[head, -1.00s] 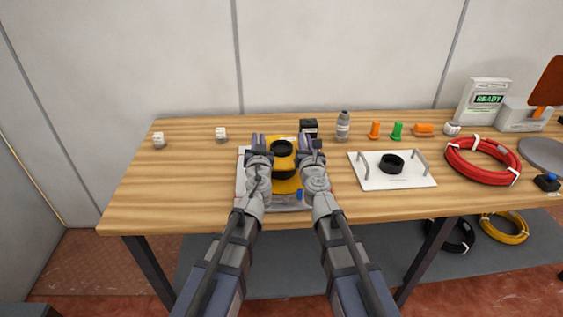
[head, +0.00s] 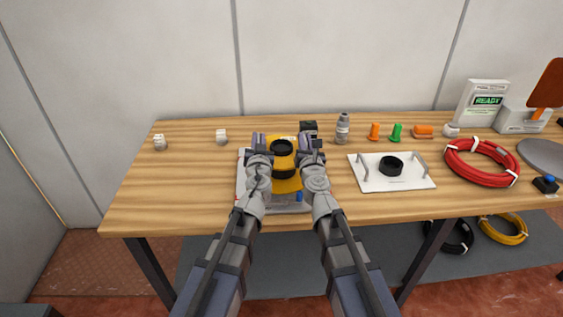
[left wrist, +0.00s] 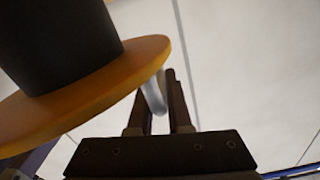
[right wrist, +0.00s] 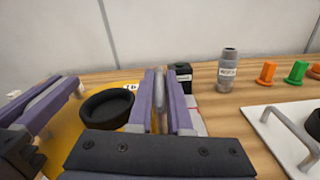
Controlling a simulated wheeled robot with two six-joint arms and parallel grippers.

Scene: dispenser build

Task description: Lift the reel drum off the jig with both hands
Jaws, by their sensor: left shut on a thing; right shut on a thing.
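The reel drum (head: 285,184), yellow with a black hub, is between my two grippers over the grey-white jig (head: 288,208). My left gripper (head: 258,140) is at its left side and my right gripper (head: 311,145) at its right. In the left wrist view the drum's orange flange (left wrist: 100,92) and black core fill the upper left, beside my left fingers (left wrist: 172,100), which are shut on a grey bar-like part. In the right wrist view my right fingers (right wrist: 160,100) are shut on a similar grey bar. My arms hide much of the jig; any gap under the drum cannot be judged.
Right of the jig lies a white plate (head: 365,182) with two handles and a black ring (head: 391,166). A grey bottle (head: 342,128) and a black box (head: 308,127) stand behind. A red cable coil (head: 482,180) lies further right.

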